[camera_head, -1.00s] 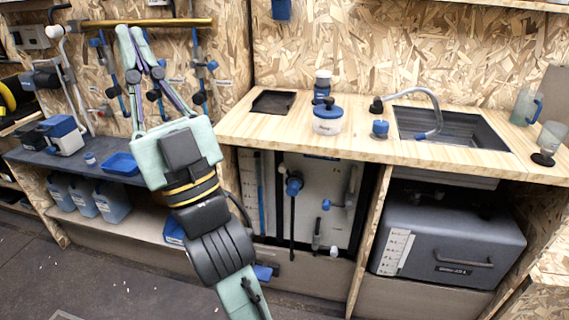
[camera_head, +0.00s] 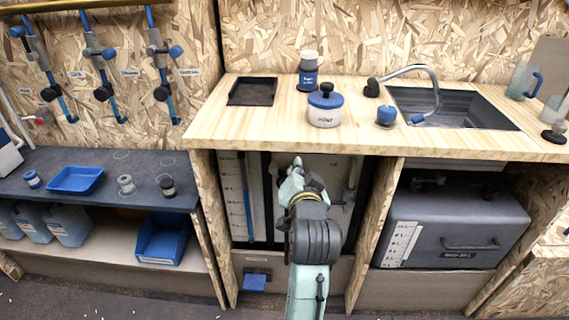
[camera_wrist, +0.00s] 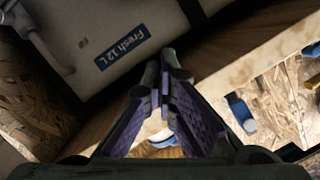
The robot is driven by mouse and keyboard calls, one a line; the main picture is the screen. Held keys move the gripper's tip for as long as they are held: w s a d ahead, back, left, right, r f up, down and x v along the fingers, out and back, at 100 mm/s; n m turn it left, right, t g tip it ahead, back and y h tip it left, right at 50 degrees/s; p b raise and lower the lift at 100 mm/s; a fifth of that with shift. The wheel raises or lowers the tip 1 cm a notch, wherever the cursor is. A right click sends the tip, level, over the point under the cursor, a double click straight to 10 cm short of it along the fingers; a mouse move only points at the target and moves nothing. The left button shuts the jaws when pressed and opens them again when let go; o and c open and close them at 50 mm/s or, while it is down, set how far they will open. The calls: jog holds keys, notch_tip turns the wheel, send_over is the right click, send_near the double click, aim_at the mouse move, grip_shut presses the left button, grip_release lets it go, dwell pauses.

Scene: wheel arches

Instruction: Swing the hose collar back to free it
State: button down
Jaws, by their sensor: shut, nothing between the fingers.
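My gripper (camera_head: 297,168) reaches into the bay under the wooden counter, in front of a pale tank (camera_head: 338,172). My arm hides much of the tank front. In the wrist view my fingers (camera_wrist: 164,82) are shut and empty, apart from the tank marked "Fresh 12 L" (camera_wrist: 155,18). A grey pipe or hose (camera_wrist: 46,42) runs along the tank at upper left, and a grey pipe also shows at the right of the bay (camera_head: 352,183). I cannot clearly pick out the hose collar in either current view.
The counter (camera_head: 220,125) overhangs the bay, with wooden uprights (camera_head: 372,235) at its sides. A dark grey container (camera_head: 455,225) fills the right bay. A shelf with blue trays (camera_head: 75,180) stands left.

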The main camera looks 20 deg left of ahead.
aim_at(272, 165)
jog(key=w+a+f, duration=0.1)
jog(key=w, duration=0.1)
jog(key=w+a+f+p, duration=0.1)
jog(key=w+a, duration=0.1)
jog(key=w, duration=0.1)
jog(key=w+a+f+p, duration=0.1)
jog(key=w+a+f, duration=0.1)
jog(key=shift+w+a+f, duration=0.1)
jog(key=shift+w+a, duration=0.1)
jog(key=shift+w, duration=0.2)
jog(key=shift+a+f, duration=0.25)
jog(key=shift+f, duration=0.2)
jog(key=shift+s+a+f+n+h+p, duration=0.1)
jog(key=shift+s+a+n+h+p, duration=0.2)
jog(key=shift+a+n, duration=0.4)
jog(key=shift+s+a+f+n+h+p, duration=0.1)
jog(key=shift+a+f+n+h+p, duration=0.1)
jog(key=shift+a+n, duration=0.25)
jog(key=shift+s+a+f+n+h+p, duration=0.1)
jog(key=shift+a+n+p, duration=0.1)
jog(key=shift+a+n, duration=0.2)
jog(key=s+a+f+n+t+h+b, duration=0.1)
jog(key=a+f+n+h, duration=0.1)
jog(key=a+f+n, duration=0.3)
jog(key=shift+s+n, duration=0.2)
jog(key=shift+n, duration=0.55)
jog(key=shift+h, duration=0.4)
